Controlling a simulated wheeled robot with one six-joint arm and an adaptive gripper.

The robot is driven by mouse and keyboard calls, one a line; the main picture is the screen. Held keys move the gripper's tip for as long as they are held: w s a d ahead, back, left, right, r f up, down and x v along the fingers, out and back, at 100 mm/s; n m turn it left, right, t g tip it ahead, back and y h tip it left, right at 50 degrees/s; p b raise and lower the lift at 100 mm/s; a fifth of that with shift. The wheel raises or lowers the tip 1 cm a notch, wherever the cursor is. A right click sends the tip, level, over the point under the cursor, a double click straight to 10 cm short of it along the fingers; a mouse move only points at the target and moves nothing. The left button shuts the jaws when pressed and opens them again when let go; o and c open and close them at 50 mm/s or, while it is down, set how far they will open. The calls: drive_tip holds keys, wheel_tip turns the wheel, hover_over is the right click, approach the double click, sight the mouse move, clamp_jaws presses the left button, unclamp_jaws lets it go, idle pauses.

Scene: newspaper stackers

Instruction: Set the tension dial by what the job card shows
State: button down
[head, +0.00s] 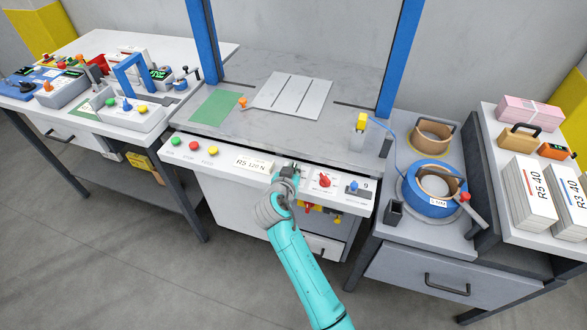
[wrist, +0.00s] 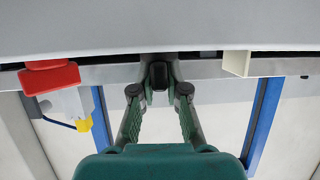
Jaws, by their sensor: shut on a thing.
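The job card (head: 253,163) reads "R5 120 N" and stands on the pale front panel (head: 215,158) of the middle bench. My gripper (head: 289,171) is at this panel, between the card and a red knob (head: 325,180). In the wrist view, my gripper (wrist: 158,84) is shut on a small dark knob (wrist: 158,74), which appears to be the tension dial. The fingers hide most of the knob, and I cannot read its scale or setting. The red knob (wrist: 48,77) shows at the left in the wrist view, apart from my fingers.
Blue posts (head: 401,60) rise from the bench. Side benches hold a strap coil (head: 432,190) and paper bundles (head: 527,190). Floor in front is clear.

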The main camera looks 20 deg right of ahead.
drive_tip(key=shift+f+m+g+h, duration=0.1)
drive_tip(key=shift+m+g+h, duration=0.2)
drive_tip(key=shift+m+g, duration=0.1)
drive_tip(key=c, duration=1.2)
unclamp_jaws()
drive_tip(key=v, duration=1.2)
drive_tip(key=shift+f, duration=0.1)
drive_tip(key=shift+s, duration=0.1)
